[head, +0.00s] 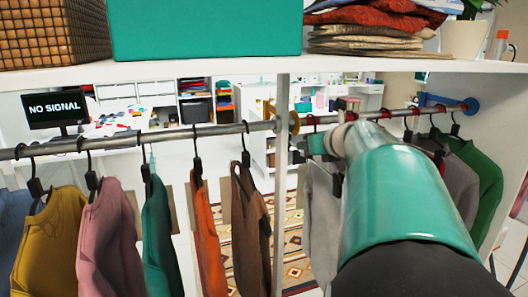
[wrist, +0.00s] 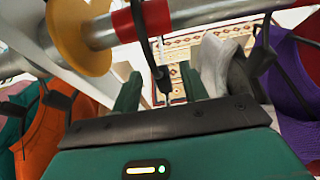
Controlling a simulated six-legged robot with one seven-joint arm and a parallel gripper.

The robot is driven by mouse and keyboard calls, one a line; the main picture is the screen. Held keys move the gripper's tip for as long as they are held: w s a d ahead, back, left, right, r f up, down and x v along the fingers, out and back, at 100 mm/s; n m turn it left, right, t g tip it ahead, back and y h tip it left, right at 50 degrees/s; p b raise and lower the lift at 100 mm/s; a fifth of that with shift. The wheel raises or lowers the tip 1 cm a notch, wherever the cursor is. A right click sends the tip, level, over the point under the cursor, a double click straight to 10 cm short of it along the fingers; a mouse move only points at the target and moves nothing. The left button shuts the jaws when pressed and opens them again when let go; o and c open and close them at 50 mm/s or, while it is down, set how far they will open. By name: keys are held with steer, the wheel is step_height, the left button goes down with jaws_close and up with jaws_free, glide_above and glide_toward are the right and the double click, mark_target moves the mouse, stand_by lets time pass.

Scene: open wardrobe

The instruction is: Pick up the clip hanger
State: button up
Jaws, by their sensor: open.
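My gripper (wrist: 160,88) is open, with one finger on each side of the stem, and no clear contact shows. In the head view my gripper (head: 316,144) is at the rod, just right of the white upright, and my arm hides much of that side.
The metal rod (head: 100,142) carries several garments left of the white upright (head: 282,110). A grey garment (wrist: 215,65) hangs close beside my right finger, with a purple one (wrist: 280,85) farther right. A yellow ring (wrist: 80,35) sits on the rod. A shelf (head: 200,72) runs above.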

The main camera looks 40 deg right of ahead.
steer(key=shift+x, duration=1.3)
jaws_close()
steer(key=shift+r, duration=0.2)
